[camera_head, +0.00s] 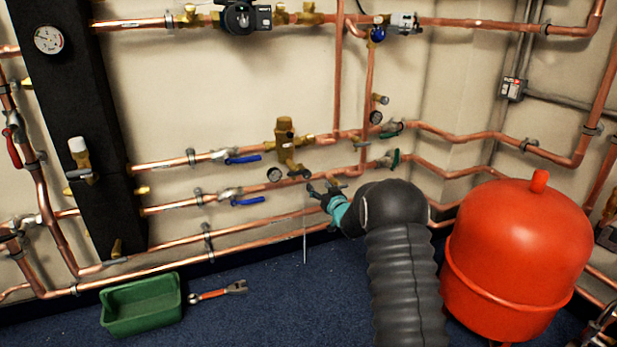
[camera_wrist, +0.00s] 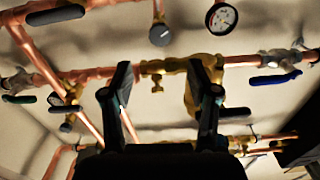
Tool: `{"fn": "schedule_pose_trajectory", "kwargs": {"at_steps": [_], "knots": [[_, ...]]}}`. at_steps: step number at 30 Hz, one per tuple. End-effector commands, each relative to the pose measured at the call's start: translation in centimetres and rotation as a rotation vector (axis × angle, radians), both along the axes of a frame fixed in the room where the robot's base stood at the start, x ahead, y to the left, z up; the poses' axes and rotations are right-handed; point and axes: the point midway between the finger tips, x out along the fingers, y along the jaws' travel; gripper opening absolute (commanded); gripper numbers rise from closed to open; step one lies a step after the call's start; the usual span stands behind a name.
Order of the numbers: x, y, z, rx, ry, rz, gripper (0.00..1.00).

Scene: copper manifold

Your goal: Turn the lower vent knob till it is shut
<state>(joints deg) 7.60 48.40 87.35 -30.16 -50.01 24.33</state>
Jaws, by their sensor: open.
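A small brass knob (camera_wrist: 157,85) on a short stem shows in the wrist view, on a brass fitting of a copper pipe; I take it for the lower vent knob. My gripper (camera_wrist: 159,78) is open, its two dark fingers on either side of the knob with gaps between. I cannot tell how far the knob is turned or its depth between the fingers. In the head view my gripper (camera_head: 318,190) is at the lower copper pipe, right of the blue-handled valves, and the knob cannot be made out there.
A pressure gauge (camera_wrist: 222,18) and a dark round knob (camera_wrist: 160,35) are close by in the wrist view. Blue lever handles (camera_head: 243,159) sit on the pipes to the left. A red tank (camera_head: 518,245) stands at right. A green tray (camera_head: 141,305) and a wrench (camera_head: 218,291) lie on the floor.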

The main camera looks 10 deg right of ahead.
Motion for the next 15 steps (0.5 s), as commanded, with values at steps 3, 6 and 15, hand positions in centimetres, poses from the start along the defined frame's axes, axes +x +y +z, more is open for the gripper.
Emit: {"fn": "schedule_pose_trajectory", "kwargs": {"at_steps": [3,6,15], "knots": [[1.9,0.6,-0.2,-0.001,0.000,0.001,0.60],[3.4,1.0,-0.1,-0.001,0.001,0.001,0.60],[7.3,2.0,-0.1,0.000,0.001,0.000,0.60]]}}
